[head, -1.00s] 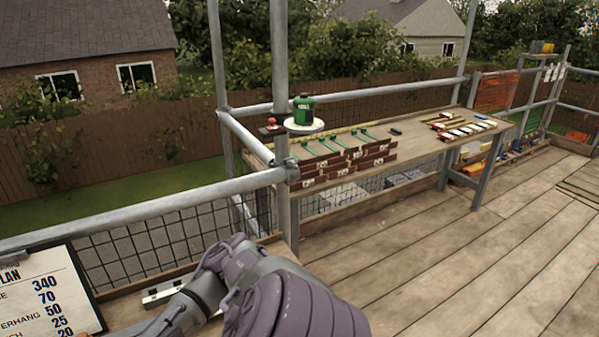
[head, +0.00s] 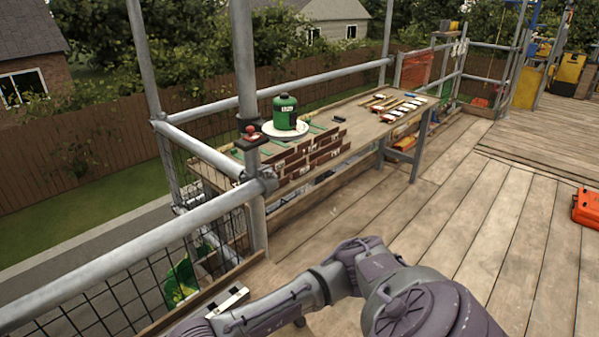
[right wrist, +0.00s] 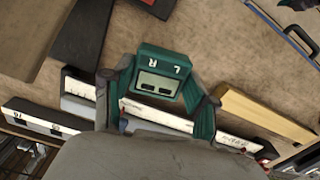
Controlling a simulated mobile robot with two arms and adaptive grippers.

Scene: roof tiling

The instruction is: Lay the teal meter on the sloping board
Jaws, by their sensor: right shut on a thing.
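The teal meter (right wrist: 165,62) shows in the right wrist view, with a small grey display and the letters L and R on its face. In the head view one of my arms crosses the bottom, but no gripper shows there. My left gripper is not in view. I cannot make out the sloping board in the current views.
White marked strips (right wrist: 40,118), a yellow bar (right wrist: 262,115) and dark slabs (right wrist: 92,32) lie around the meter. In the head view a workbench (head: 357,116) carries brick-like pieces (head: 308,156) and a green canister (head: 284,112). Scaffold rails (head: 130,255) run along the left.

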